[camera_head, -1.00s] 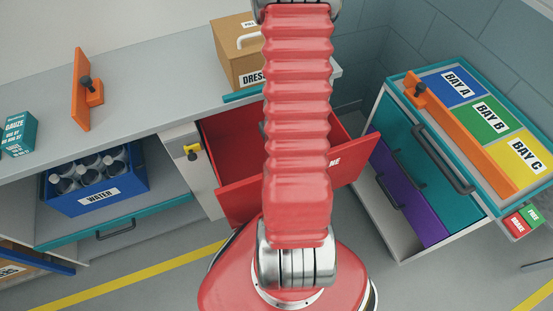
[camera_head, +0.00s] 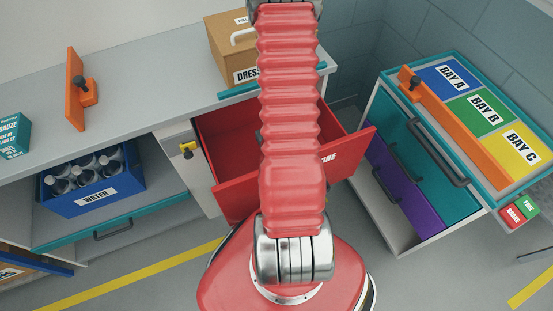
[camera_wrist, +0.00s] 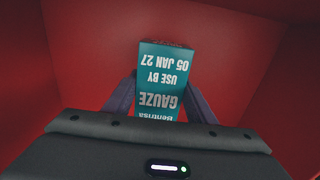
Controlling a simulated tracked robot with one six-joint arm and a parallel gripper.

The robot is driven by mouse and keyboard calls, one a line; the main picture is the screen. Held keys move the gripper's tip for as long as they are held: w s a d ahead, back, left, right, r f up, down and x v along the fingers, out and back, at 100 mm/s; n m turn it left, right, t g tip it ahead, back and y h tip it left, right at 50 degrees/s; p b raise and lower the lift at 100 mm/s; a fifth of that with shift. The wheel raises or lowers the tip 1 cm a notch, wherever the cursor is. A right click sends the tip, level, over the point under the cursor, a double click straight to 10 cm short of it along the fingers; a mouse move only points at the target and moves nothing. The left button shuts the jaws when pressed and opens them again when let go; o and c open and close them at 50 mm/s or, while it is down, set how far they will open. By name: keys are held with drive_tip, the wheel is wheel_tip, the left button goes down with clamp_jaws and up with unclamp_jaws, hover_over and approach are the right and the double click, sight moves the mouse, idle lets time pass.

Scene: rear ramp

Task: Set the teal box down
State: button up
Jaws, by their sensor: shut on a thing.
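In the wrist view, a teal box (camera_wrist: 165,78) printed GAUZE and USE BY 05 JAN 27 sits between the two dark fingers of my gripper (camera_wrist: 160,92). My gripper is shut on it. Red walls surround the box and my gripper, which are inside the open red drawer (camera_head: 232,185). I cannot tell whether the box touches the drawer floor.
Another teal gauze box (camera_head: 10,135) stands on the grey counter (camera_head: 150,80) at far left, near an orange bracket (camera_head: 77,90). A cardboard dressings box (camera_head: 228,50) stands behind the drawer. A blue water crate (camera_head: 92,188) is below. A cart with coloured bays (camera_head: 490,110) stands right.

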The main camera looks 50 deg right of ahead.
drive_tip(key=shift+f, duration=2)
drive_tip(key=shift+f, duration=0.1)
drive_tip(key=o, duration=1.2)
drive_tip(key=shift+r, duration=6.15)
